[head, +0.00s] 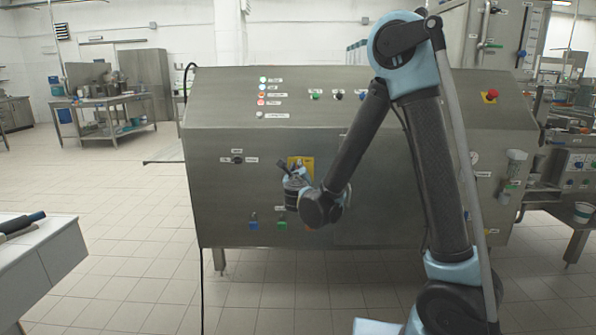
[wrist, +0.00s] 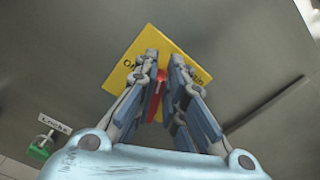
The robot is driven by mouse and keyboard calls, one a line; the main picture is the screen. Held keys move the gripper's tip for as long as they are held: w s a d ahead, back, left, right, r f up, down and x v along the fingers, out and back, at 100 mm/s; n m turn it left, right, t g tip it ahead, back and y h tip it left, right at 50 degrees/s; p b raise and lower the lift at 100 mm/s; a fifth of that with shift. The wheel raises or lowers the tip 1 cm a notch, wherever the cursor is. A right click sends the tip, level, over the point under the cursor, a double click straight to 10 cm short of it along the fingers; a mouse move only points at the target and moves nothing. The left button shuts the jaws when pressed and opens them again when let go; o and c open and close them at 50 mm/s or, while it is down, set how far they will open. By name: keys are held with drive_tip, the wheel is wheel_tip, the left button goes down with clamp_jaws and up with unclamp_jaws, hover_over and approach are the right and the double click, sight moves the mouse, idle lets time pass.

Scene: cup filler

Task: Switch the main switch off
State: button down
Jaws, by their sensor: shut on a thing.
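The main switch is a red handle (wrist: 158,88) on a yellow plate (wrist: 122,72) with partly covered lettering, fixed to a grey metal panel. In the wrist view the plate looks tilted because the camera is rolled. My gripper (wrist: 164,68) has its two fingers on either side of the red handle, shut on it. The fingers hide much of the handle and part of the lettering, so its exact setting cannot be read. In the head view my gripper (head: 295,171) is in front of the yellow plate (head: 308,161), and the red handle is hidden there.
A green knob (wrist: 40,150) labelled "Locks" is below left of the plate in the wrist view. On the machine front (head: 400,215) are a black knob (head: 237,160) and a blue one (head: 253,224). A red button (head: 491,95) is at upper right.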

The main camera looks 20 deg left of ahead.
drive_tip(key=n, duration=0.4)
drive_tip(key=a+f+n, duration=0.1)
drive_tip(key=n, duration=0.3)
drive_tip(key=f+n, duration=0.1)
drive_tip(key=n, duration=0.3)
drive_tip(key=shift+s+a+f+n, duration=0.1)
drive_tip(key=shift+s+a+n, duration=0.15)
drive_tip(key=shift+n, duration=0.05)
idle(0.4)
drive_tip(key=c, duration=1.7)
unclamp_jaws()
drive_tip(key=shift+f, duration=0.1)
drive_tip(key=shift+o, duration=0.2)
drive_tip(key=v, duration=1.2)
